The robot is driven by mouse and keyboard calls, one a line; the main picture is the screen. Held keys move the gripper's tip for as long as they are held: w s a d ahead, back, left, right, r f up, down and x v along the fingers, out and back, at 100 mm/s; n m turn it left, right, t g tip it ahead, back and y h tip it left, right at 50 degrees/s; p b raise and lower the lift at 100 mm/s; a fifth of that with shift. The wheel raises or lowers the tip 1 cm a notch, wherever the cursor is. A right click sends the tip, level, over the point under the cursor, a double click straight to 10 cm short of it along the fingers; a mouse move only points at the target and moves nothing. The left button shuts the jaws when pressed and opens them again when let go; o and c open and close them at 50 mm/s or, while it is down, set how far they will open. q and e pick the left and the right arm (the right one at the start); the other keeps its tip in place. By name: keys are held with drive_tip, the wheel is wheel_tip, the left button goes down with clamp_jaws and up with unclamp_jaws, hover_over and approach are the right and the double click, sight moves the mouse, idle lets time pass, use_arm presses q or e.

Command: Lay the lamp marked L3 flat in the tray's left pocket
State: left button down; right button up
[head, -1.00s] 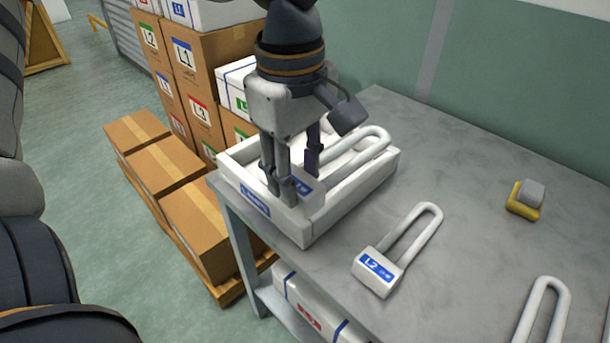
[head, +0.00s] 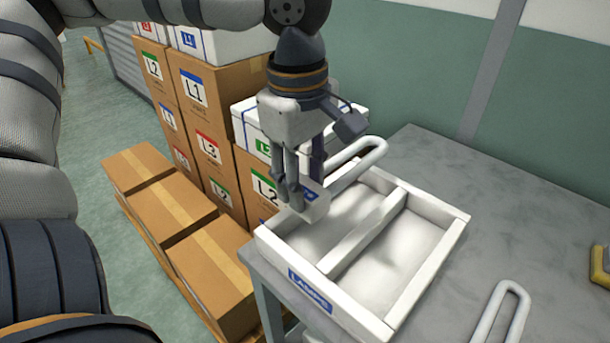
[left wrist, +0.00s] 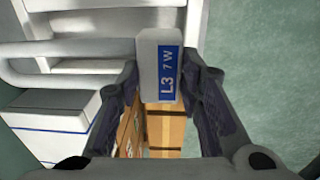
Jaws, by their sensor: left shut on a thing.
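The L3 lamp is in my left gripper (head: 301,186), its white base (head: 317,208) between the fingers. Its looped tube (head: 365,152) points up and right in the head view. In the left wrist view the blue "L3 7W" label (left wrist: 169,75) shows on the base. The lamp is at the far left corner of the white tray (head: 365,240), seemingly above its rim; the exact height is unclear. A divider splits the tray into two pockets, both empty where visible. My right gripper is not in view.
The tray stands on a grey table (head: 545,225) near its left edge. Another lamp's tube (head: 507,308) lies right of the tray, cut off below. Stacked cartons (head: 205,90) and a low pallet of boxes (head: 175,210) stand left of the table.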

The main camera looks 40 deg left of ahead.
use_arm(q)
drive_tip(key=shift+d+f, duration=0.1)
drive_tip(key=shift+f, duration=4.05)
drive_tip(key=c, duration=1.1)
unclamp_jaws()
drive_tip(key=shift+o, duration=0.2)
drive_tip(key=c, duration=0.3)
drive_tip(key=shift+r, duration=5.3)
